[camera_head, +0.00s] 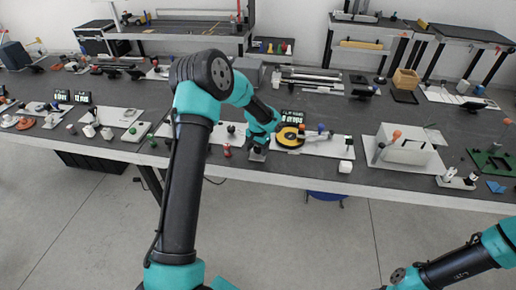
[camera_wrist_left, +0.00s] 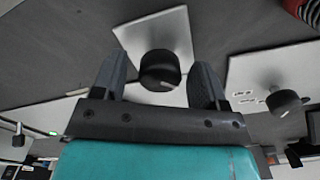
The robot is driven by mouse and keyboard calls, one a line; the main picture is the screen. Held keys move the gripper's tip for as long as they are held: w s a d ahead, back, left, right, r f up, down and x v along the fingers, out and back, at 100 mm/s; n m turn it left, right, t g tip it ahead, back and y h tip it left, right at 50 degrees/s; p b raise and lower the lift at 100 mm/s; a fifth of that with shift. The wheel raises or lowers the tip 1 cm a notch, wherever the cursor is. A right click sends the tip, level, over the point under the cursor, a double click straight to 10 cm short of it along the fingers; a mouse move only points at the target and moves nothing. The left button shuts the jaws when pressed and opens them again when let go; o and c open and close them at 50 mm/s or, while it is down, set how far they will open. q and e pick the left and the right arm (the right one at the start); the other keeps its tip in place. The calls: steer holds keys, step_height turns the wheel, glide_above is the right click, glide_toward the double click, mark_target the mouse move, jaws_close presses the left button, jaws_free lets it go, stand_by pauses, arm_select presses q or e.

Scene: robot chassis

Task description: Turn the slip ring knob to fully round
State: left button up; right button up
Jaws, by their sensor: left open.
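A small black display (camera_head: 292,116) with white text, its upper line seeming to read "SLIP RING", stands at the back of a white board. A yellow disc with a dark centre (camera_head: 290,137) lies in front of it. My left gripper (camera_head: 257,152) is open just left of the disc, over the table's front part. In the left wrist view, a round black knob (camera_wrist_left: 160,70) on a white plate (camera_wrist_left: 150,32) shows between the two spread fingers; I cannot tell whether they touch it. Which knob is the slip ring's is not certain. My right gripper is out of view.
Another dark knob (camera_wrist_left: 283,102) on a white plate lies to the right in the left wrist view. Several small devices crowd the table's left side.

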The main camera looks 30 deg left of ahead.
arm_select(q)
steer(key=c, duration=0.9)
steer(key=shift+c, duration=0.2)
steer(key=shift+m, duration=0.3)
steer(key=m, duration=0.8)
steer(key=shift+m, duration=0.4)
steer(key=o, duration=0.9)
